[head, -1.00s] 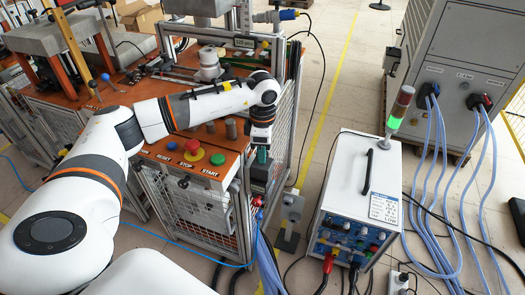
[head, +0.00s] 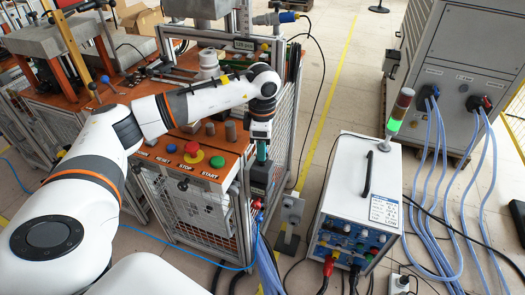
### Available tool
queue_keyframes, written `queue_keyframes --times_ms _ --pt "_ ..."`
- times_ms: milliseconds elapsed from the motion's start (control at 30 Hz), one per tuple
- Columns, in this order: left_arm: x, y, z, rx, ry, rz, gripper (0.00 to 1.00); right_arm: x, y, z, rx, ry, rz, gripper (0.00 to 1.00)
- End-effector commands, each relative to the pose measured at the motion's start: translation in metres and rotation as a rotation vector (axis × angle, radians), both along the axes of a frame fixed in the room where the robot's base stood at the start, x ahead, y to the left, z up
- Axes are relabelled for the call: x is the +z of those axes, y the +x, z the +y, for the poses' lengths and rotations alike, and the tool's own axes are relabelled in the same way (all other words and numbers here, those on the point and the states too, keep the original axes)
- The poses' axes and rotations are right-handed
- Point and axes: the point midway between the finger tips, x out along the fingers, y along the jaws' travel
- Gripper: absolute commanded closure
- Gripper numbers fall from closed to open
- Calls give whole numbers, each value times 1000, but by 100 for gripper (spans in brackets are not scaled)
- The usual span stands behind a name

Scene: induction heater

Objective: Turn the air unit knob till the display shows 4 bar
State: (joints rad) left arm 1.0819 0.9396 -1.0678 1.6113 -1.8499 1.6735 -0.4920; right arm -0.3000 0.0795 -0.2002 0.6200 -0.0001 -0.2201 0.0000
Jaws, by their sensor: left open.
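My left gripper (head: 262,152) points down at the right front corner of the orange-topped machine. Its teal fingers are open, just above or around the top of a dark unit (head: 263,174), which appears to be the air unit. The knob is hidden or too small to make out at the fingers. I cannot tell whether the fingers touch it. No pressure reading can be read in this view. My right gripper is not in view.
The machine's front edge carries a red mushroom button (head: 193,149) and a green button (head: 217,161) close to my left forearm. A mesh guard (head: 285,130) stands beside the gripper. A white heater box (head: 360,190) with a signal lamp stands to the right. Cables hang below.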

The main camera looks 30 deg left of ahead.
Motion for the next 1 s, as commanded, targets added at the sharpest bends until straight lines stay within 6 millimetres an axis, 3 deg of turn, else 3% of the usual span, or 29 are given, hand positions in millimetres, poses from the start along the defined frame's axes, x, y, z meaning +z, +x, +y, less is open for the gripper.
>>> queue_keyframes --times_ms 200,433,600,1000 --pt "48 1 0 -2 0 -6 59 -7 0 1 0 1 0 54" --pt "87 1 0 -1 -1 -5 59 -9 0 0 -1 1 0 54" --pt "98 0 0 -1 0 -2 59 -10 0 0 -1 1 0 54" --pt "99 0 0 -1 0 -1 59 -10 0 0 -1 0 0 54"
